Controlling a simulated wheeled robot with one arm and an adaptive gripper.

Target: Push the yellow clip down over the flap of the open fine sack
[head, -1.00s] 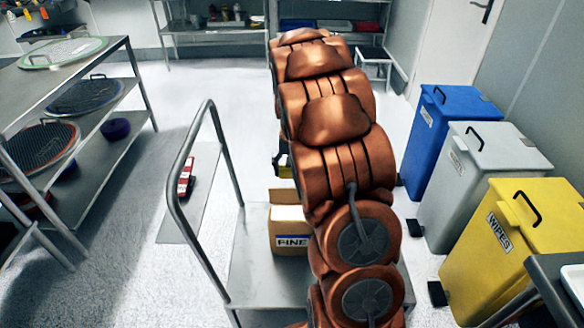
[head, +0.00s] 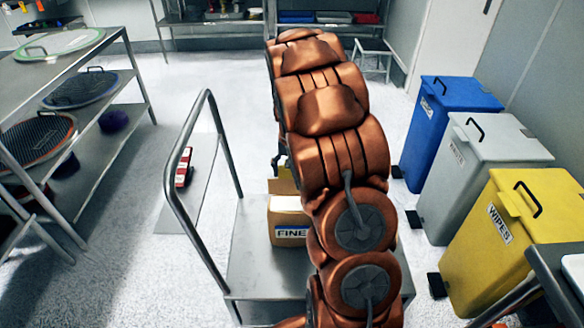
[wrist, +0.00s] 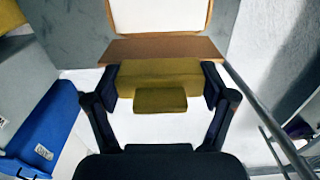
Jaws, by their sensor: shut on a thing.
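The yellow clip (wrist: 160,75) sits between the two fingers of my gripper (wrist: 160,88) in the wrist view, which is shut on it. In the head view only a bit of the clip (head: 283,172) shows beside my arm, just above the back of the sack. The fine sack (head: 290,232) is a brown, open-topped pack with a "FINE" label, standing upright on the trolley. Its brown flap (wrist: 165,49) and pale inside (wrist: 160,15) show just beyond the clip in the wrist view. I cannot tell whether clip and flap touch. My arm hides the sack's right side.
The trolley (head: 255,262) has a tall metal handle (head: 172,175) on the left. Blue (head: 450,120), grey (head: 485,170) and yellow (head: 530,225) bins stand at the right. A shelf rack (head: 95,130) with sieves stands at the left.

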